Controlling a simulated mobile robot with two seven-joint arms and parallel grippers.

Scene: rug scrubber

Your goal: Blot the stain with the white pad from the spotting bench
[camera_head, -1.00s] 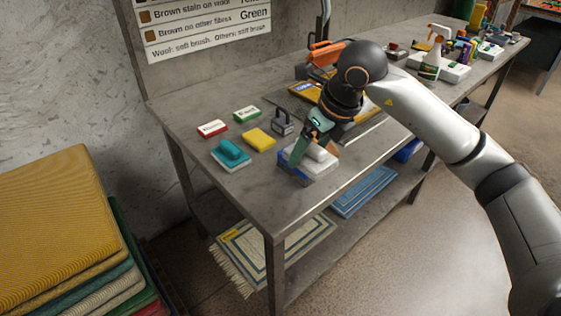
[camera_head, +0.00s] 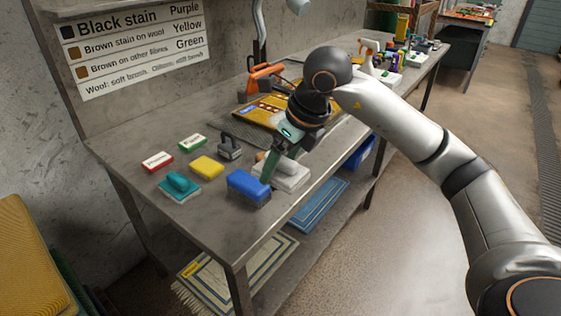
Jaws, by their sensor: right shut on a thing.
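The white pad (camera_head: 291,178) is a pale block at the front of the spotting bench (camera_head: 215,228), just right of a blue brush (camera_head: 246,184). My right gripper (camera_head: 270,168) is shut on the pad, its fingers at the pad's left side and top. I cannot tell whether the pad touches the bench top. My left gripper is out of view.
A teal brush (camera_head: 179,186), a yellow sponge (camera_head: 206,167), a grey-handled tool (camera_head: 229,148) and red and green labelled blocks stand left of the gripper. An orange tool (camera_head: 265,78) and lamp stand at the back.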

